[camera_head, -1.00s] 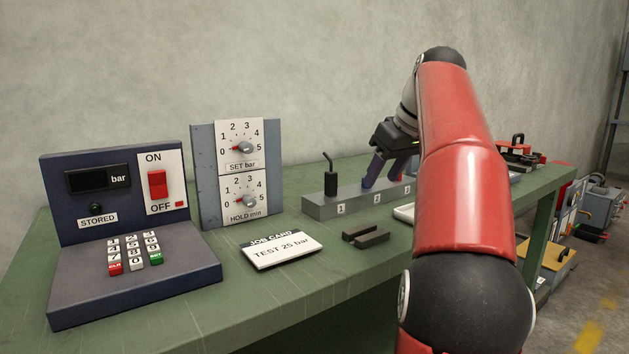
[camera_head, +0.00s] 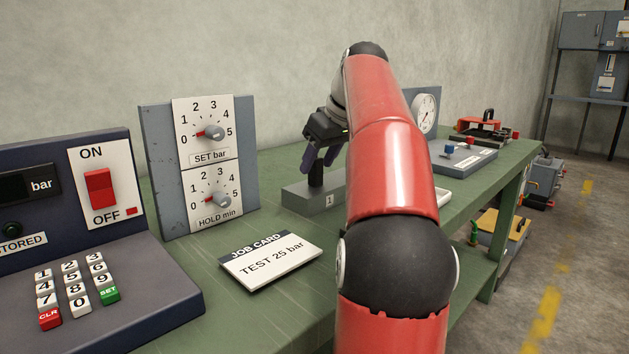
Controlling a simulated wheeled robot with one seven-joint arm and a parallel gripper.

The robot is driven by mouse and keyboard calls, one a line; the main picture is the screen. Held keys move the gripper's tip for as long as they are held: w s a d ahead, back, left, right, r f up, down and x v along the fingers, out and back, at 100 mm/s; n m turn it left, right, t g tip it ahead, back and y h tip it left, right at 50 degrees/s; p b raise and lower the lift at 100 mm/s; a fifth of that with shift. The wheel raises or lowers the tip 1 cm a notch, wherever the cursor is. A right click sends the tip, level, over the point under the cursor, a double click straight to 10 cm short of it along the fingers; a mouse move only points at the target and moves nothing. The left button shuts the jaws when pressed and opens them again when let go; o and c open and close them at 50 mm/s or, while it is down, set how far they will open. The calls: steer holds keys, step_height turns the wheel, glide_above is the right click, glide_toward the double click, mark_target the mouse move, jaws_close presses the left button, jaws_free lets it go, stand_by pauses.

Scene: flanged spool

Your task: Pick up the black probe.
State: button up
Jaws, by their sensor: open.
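The black probe (camera_head: 316,178) stands upright in the grey block (camera_head: 310,202) at the position marked 1. Its lower body shows, but its upper part is largely hidden by my gripper. My gripper (camera_head: 320,165) is open and points down over the probe, with one purple finger to the left and one to the right in the picture. I cannot tell whether either finger touches it. My red arm hides the rest of the block, including the other marked positions.
The job card (camera_head: 270,260) lies in front of the block. The panel with two dials (camera_head: 205,165) stands left of it, and the keypad console (camera_head: 100,290) is further left. A gauge (camera_head: 425,113) and a grey box (camera_head: 462,160) are to the right on the green bench (camera_head: 300,310).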

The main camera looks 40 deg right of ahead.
steer(key=x, duration=0.2)
steer(key=shift+w+f, duration=0.1)
steer(key=shift+f, duration=0.15)
jaws_close()
